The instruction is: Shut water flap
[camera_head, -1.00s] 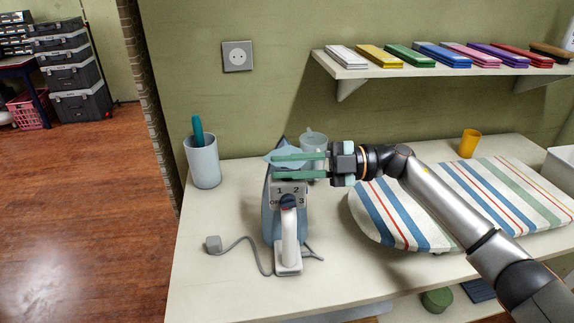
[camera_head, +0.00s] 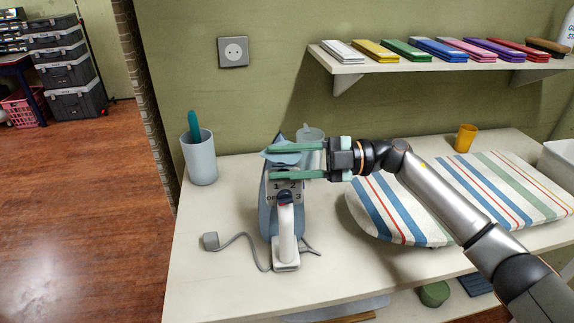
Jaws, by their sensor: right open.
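A blue and white iron (camera_head: 286,235) stands on end on the white table, with its dial marked 1, 2 and 3 facing me. A light blue flap (camera_head: 283,157) shows near its top, and its exact angle is hard to tell. My right gripper (camera_head: 272,162) comes in from the right with its two green fingers apart, one above the other, at the iron's upper part. The upper finger crosses the flap's area and the lower one lies just above the dial. I cannot tell whether they touch it. My left gripper is not in view.
A striped ironing board (camera_head: 455,200) lies right of the iron. A light blue cup with a teal object (camera_head: 201,158) stands at left, a clear cup (camera_head: 309,137) behind the iron, and a yellow cup (camera_head: 466,138) at back right. A grey cord (camera_head: 237,240) lies on the tabletop (camera_head: 205,290).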

